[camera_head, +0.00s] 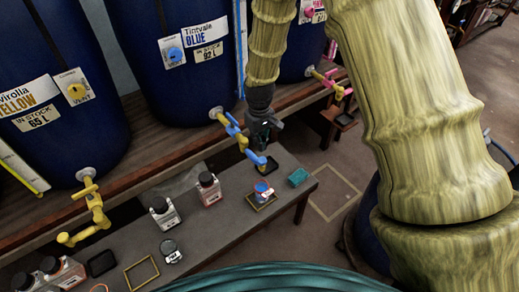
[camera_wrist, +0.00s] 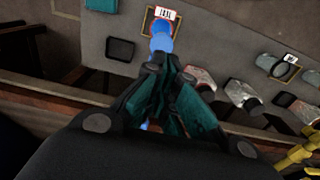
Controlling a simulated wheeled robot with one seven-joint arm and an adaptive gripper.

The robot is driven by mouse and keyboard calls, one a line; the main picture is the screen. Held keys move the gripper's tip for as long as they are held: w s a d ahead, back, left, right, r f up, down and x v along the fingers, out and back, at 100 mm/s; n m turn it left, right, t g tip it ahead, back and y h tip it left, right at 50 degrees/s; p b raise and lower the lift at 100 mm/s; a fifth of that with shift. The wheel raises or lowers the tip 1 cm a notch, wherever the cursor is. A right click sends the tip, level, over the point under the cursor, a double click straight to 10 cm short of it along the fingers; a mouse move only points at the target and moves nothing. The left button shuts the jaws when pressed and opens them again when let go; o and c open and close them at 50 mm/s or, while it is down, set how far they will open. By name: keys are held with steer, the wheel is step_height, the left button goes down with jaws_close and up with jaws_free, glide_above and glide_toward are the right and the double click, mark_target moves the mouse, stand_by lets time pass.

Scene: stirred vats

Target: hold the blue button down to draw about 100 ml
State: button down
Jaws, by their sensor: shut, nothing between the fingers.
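The blue vat (camera_head: 190,95) has a round blue knob marked VENT (camera_head: 175,54) on its front. Its tap (camera_head: 232,128) is yellow and blue, ending in a blue spout (camera_head: 256,160) over the bench. My gripper (camera_head: 264,140) is shut and empty, pointing down close beside the tap. In the wrist view the shut fingers (camera_wrist: 172,72) lie just below a blue tap part (camera_wrist: 160,38); contact cannot be told. A small container with a red-and-white label (camera_head: 263,191) stands in a yellow frame just below the spout; it also shows in the wrist view (camera_wrist: 163,13).
The grey bench (camera_head: 215,225) holds a teal block (camera_head: 299,177), a dark square pad (camera_head: 265,164), several dark-capped bottles (camera_head: 208,188) and an empty yellow frame (camera_head: 141,273). The yellow vat's tap (camera_head: 91,215) juts out at left. Open floor lies right of the bench.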

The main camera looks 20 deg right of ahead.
step_height(320, 180, up, 6)
steer(key=shift+b, duration=0.45)
stand_by(1.1)
steer(key=s+d+f+m, duration=0.1)
steer(key=s+f, duration=0.7)
steer(key=f, duration=0.4)
steer(key=s+d+f+m, duration=0.1)
steer(key=s+f, duration=0.4)
steer(key=s, duration=0.5)
steer(key=s+d+f+m, duration=0.1)
steer(key=s+f, duration=0.5)
steer(key=s, duration=0.3)
steer(key=s+d+f+m, duration=0.1)
steer(key=s+f, duration=0.4)
steer(key=s, duration=0.5)
steer(key=shift+s+f, duration=0.25)
steer(key=shift+s, duration=0.1)
